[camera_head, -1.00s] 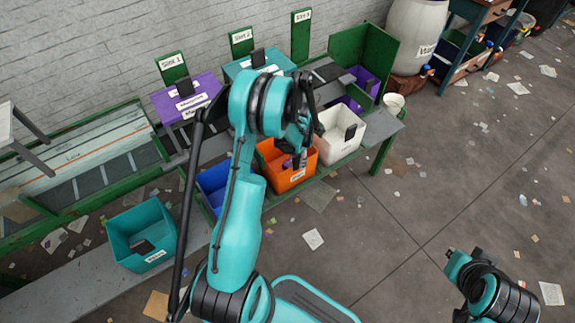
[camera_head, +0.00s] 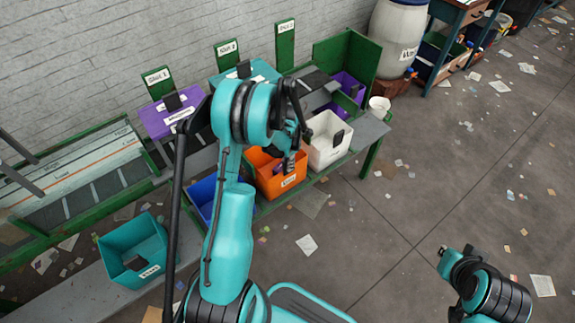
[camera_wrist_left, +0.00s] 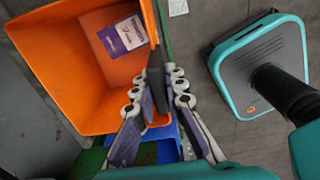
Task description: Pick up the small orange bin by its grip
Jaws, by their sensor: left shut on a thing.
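The small orange bin (camera_head: 290,181) stands between a blue bin and a white bin on the low green-framed bench in the head view. In the left wrist view the orange bin (camera_wrist_left: 62,62) fills the upper left, tilted in the picture, with a purple-and-white labelled item (camera_wrist_left: 124,36) inside. Its dark upright grip (camera_wrist_left: 155,78) is on the near rim. My left gripper (camera_wrist_left: 162,92) is shut on that grip, one finger on each side. In the head view my left gripper (camera_head: 293,160) is over the bin's right part. My right gripper (camera_head: 447,254) is empty-looking, away over the floor.
The blue bin (camera_head: 202,193) is close on the left, the white bin (camera_head: 325,152) close on the right. A teal bin (camera_head: 118,239) sits on a lower ledge at left. A white cup (camera_head: 379,107) stands at the bench's right end. The floor at right is open, with scattered scraps.

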